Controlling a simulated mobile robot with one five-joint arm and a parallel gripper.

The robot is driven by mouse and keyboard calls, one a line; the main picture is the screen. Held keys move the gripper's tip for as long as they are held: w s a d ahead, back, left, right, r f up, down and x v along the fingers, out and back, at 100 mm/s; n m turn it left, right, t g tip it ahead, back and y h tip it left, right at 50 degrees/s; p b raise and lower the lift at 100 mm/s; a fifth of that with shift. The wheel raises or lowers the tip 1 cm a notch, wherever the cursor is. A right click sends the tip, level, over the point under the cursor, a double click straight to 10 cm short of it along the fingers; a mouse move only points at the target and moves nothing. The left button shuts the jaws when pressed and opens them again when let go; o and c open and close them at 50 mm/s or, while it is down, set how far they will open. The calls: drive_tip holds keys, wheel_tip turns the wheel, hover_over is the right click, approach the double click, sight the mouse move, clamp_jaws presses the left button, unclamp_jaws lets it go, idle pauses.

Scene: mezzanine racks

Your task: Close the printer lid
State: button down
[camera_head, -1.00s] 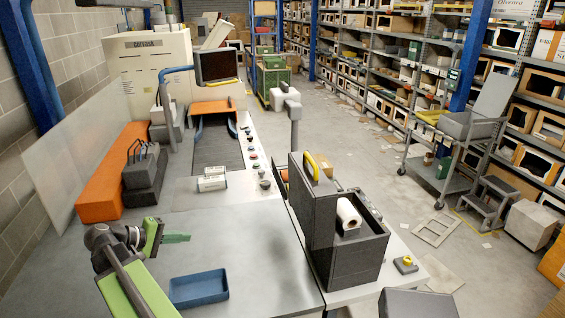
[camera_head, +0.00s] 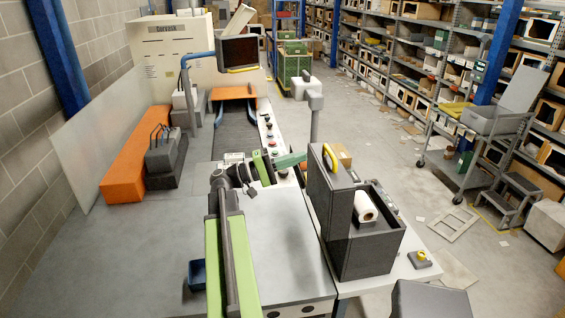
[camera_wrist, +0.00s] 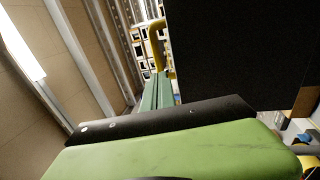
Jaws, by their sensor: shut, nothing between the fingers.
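The printer (camera_head: 362,250) is a dark grey box on the right part of the bench. Its lid (camera_head: 333,205) stands upright on its left side, with a yellow handle (camera_head: 330,158) near the top. A white roll (camera_head: 366,207) shows inside the open body. My gripper (camera_head: 300,157) is shut and empty, its green fingers just left of the lid's upper part. In the wrist view the fingers (camera_wrist: 158,92) point toward the yellow handle (camera_wrist: 157,45), with the dark lid (camera_wrist: 237,50) filling the right. I cannot tell whether the fingers touch the lid.
A blue tray (camera_head: 196,275) is partly hidden behind my arm. A grey post (camera_head: 315,115) stands behind the printer. A monitor (camera_head: 238,51) and an orange-ended conveyor (camera_head: 235,92) are further back. A yellow-topped button box (camera_head: 421,258) sits right of the printer.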

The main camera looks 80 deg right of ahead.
sight(316, 160)
drive_tip(key=p+x, duration=0.1)
drive_tip(key=x, duration=0.5)
